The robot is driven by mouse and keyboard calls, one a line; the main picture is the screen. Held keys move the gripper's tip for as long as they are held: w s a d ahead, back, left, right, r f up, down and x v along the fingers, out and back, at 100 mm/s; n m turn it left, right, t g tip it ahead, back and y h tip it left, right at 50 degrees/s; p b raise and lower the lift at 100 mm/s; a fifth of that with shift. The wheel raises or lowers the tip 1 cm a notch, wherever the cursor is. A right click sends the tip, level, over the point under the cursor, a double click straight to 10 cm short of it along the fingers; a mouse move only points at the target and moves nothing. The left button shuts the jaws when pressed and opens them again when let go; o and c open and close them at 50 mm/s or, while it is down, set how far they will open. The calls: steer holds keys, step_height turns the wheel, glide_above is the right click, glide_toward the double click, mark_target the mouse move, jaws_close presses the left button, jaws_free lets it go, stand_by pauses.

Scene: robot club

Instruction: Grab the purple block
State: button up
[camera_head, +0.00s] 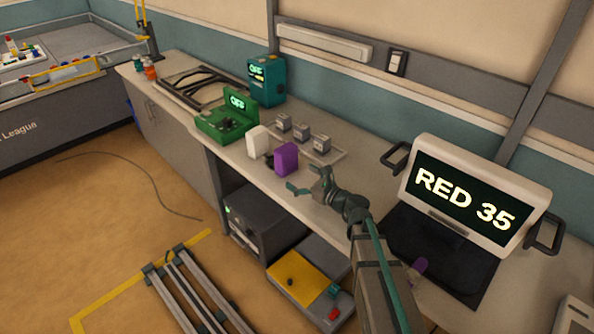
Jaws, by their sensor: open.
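The purple block (286,158) stands upright on the front part of the grey counter, beside a white block (258,141) on its left. A small dark thing sits between the two blocks. My gripper (307,182) is open, just right of and nearer than the purple block. It looks apart from the block, with nothing between its fingers. My arm reaches up from the bottom right and leaves the purple block uncovered.
A green device (227,122) is to the left and a teal box (266,80) behind. A screen reading RED 35 (474,195) stands right. The counter's front edge (262,184) is close.

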mark_target(290, 156)
steer(key=w, duration=0.1)
steer(key=d+m, duration=0.1)
steer(key=w+d+t, duration=0.1)
steer(key=shift+w+r+m+b, duration=0.25)
steer(key=shift+w+m+b, duration=0.05)
steer(key=shift+b, duration=0.05)
steer(key=shift+w+r, duration=0.15)
steer(key=shift+w, duration=0.2)
steer(key=p+x, duration=0.1)
steer(key=x, duration=0.4)
steer(key=shift+s, duration=0.1)
steer(key=p+x, duration=0.2)
steer(key=x, duration=0.2)
steer(key=shift+a+r, duration=0.15)
steer(key=shift+r, duration=0.05)
steer(key=shift+w+a, duration=0.35)
steer(key=shift+w, duration=0.1)
steer(key=c, duration=1.1)
